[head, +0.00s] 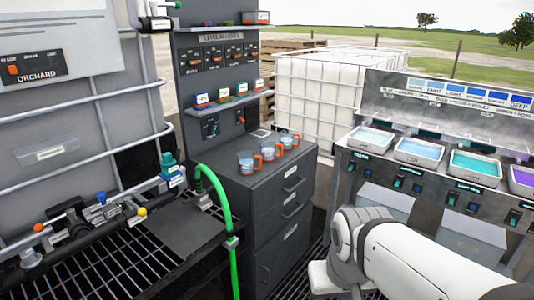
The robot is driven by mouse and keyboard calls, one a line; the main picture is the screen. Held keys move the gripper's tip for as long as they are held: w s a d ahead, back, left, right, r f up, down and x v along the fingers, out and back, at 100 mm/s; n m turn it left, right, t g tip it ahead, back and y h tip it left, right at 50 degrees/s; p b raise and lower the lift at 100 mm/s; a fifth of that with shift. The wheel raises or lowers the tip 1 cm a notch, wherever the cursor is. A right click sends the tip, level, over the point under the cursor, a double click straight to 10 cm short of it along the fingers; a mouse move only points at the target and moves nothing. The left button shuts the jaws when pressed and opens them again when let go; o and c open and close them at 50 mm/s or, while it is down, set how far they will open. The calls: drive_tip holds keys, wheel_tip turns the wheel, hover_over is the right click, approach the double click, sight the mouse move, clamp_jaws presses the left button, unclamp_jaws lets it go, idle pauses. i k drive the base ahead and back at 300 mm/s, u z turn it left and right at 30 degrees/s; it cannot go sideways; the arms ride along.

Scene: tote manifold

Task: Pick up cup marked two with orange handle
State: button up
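Three clear cups with orange handles stand upright in a row on top of a dark grey cabinet (262,180) in the head view. They are the left cup (245,162), the middle cup (267,152) and the right cup (286,141). Each seems to hold something pale blue, with its handle to the right. Their marks are too small to read, so I cannot tell which is marked two. My white arm is at the lower right, well apart from the cups. My gripper's fingers do not show.
A control panel with a small shelf (230,103) rises behind the cabinet. A green hose (224,200) and pipework stand at the left. At the right, a bench holds several trays, one with teal liquid (475,164). A white caged tank (320,100) stands behind.

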sight(267, 147)
drive_tip(key=z, duration=1.75)
drive_tip(key=i, duration=1.15)
drive_tip(key=u, duration=2.65)
drive_tip(key=i, duration=1.4)
drive_tip(key=z, duration=0.05)
